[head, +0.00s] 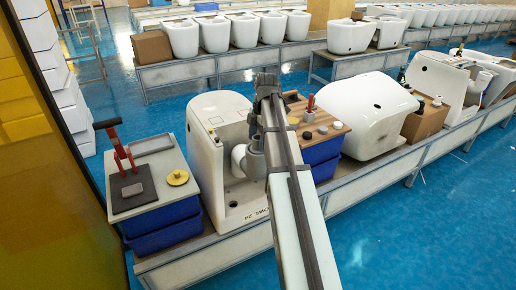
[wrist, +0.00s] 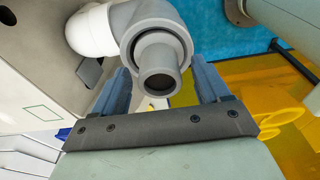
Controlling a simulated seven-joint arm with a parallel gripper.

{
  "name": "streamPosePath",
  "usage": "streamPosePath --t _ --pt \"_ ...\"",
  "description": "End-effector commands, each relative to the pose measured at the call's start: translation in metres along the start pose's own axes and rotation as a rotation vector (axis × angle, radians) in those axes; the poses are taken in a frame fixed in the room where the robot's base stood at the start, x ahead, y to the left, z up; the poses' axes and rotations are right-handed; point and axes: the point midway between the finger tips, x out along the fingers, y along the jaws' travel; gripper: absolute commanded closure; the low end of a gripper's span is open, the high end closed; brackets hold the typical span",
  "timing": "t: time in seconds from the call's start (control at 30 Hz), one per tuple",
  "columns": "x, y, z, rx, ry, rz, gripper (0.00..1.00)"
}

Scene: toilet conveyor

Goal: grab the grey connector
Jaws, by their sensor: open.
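The grey connector (wrist: 157,68) is a round stepped ring-shaped piece with an open bore, at the upper middle of the wrist view. It sits on the end of a white elbow pipe (wrist: 90,30). My gripper (wrist: 161,75) is open, with one blue-grey finger on each side of the connector's narrow end. I cannot tell whether either finger touches it. In the head view the white pipe (head: 239,160) stands inside the white toilet body (head: 205,140).
Left of the toilet, a grey board (head: 166,182) on blue bins holds a red-handled tool (head: 119,155) and a yellow disc (head: 178,177). To the right, a wooden board (head: 323,118) holds small round parts. More white ceramic bodies (head: 365,110) line the conveyor (head: 345,192).

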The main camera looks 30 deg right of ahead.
Motion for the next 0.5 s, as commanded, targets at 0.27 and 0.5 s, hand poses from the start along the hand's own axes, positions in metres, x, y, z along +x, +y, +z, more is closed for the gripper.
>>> streamPosePath --t 0.27,0.5 --pt "-0.0002 0.0000 0.0000 0.000 0.000 0.000 0.49" --pt "-0.0002 0.0000 0.0001 0.000 0.000 0.000 0.72"
